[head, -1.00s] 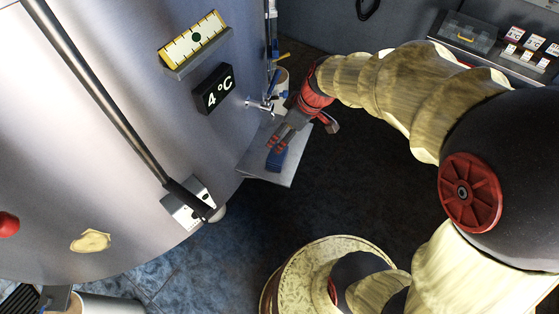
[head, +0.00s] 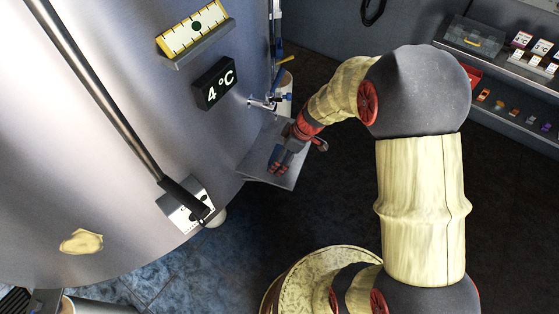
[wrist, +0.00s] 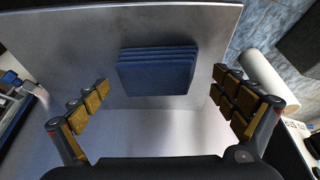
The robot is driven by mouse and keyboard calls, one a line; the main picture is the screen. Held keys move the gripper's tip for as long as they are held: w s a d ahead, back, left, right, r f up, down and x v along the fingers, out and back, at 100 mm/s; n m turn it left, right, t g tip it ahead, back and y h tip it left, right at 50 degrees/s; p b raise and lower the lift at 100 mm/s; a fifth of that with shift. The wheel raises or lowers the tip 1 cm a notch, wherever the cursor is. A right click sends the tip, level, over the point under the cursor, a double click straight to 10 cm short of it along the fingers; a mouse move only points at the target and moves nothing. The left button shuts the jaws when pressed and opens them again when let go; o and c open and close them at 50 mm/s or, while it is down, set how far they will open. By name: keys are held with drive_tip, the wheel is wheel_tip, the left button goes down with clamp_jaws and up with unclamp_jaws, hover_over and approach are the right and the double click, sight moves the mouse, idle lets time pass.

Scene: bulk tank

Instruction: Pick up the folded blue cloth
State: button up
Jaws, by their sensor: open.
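The folded blue cloth (wrist: 157,72) lies flat in several layers on a grey metal shelf (wrist: 209,22) in the wrist view. My gripper (wrist: 160,92) is open, with one finger on each side of the cloth and clear gaps between. In the head view my gripper (head: 279,167) is over the shelf (head: 256,170) beside the tank and hides most or all of the cloth. The fingers do not touch the cloth in the wrist view.
The large steel tank (head: 130,130) stands close to the left of the shelf, with a small tap (head: 262,103) just behind my gripper. A wall shelf with a clear box (head: 472,40) is at the upper right. The dark floor right of the shelf is clear.

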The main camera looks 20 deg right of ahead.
drive_tip(key=shift+w+a+f, duration=0.15)
drive_tip(key=shift+a+f, duration=0.05)
drive_tip(key=shift+f, duration=0.4)
drive_tip(key=shift+r, duration=0.1)
drive_tip(key=shift+c, duration=0.8)
drive_tip(key=c, duration=1)
